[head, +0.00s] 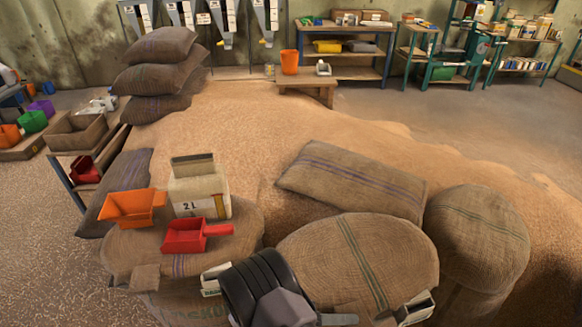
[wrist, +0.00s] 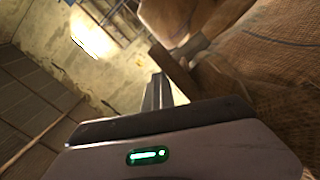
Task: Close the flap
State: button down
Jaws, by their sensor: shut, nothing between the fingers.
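I cannot pick out the flap with certainty in either view. Grey metal spouts (head: 225,22) hang in a row on the back wall, too small to tell whether any part of them is a flap. A pale box marked "2 L" (head: 199,190) with a raised piece on top stands on a sack at left centre. My gripper (wrist: 156,90) shows in the wrist view with its narrow fingers together and empty, beside a brown board-like piece (wrist: 176,72); whether they touch is unclear. In the head view, dark parts of my arm show at the bottom centre, and my fingertips cannot be made out.
An orange scoop (head: 132,206) and a red scoop (head: 196,234) lie by the box. Full sacks (head: 355,180) surround a large grain heap (head: 240,115). Shelves (head: 465,45) line the back right. Floor is clear at right.

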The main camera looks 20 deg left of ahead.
jog(key=shift+s+d+f, duration=0.15)
jog(key=shift+s+f, duration=0.05)
jog(key=shift+f, duration=0.25)
jog(key=r+p, duration=0.1)
jog(key=r, duration=0.1)
jog(key=r+p, duration=0.1)
jog(key=r, duration=0.1)
jog(key=r+p, duration=0.1)
jog(key=shift+w+a+r+p, duration=0.1)
jog(key=shift+a+r+p, duration=0.15)
jog(key=shift+r+p, duration=0.15)
jog(key=s+d+p+v, duration=0.1)
jog(key=s+p+v, duration=0.1)
jog(key=v, duration=0.7)
jog(key=w+d+r+m+g+y, duration=0.1)
jog(key=d+r+g+y, duration=0.25)
jog(key=r, duration=0.55)
jog(key=w+d+r+g+y, duration=0.1)
jog(key=d+r+g+y, duration=0.3)
jog(key=r, duration=0.4)
jog(key=s+d+r+t+y, duration=0.4)
jog(key=r+y, duration=0.1)
jog(key=r, duration=0.2)
jog(key=s+d+r+m+t+y, duration=0.1)
jog(key=s+d+r+t+y, duration=0.2)
jog(key=s+d+r+y, duration=0.2)
notch_tip(320, 180, up, 3)
jog(key=shift+d+t, duration=0.15)
jog(key=shift+t, duration=0.2)
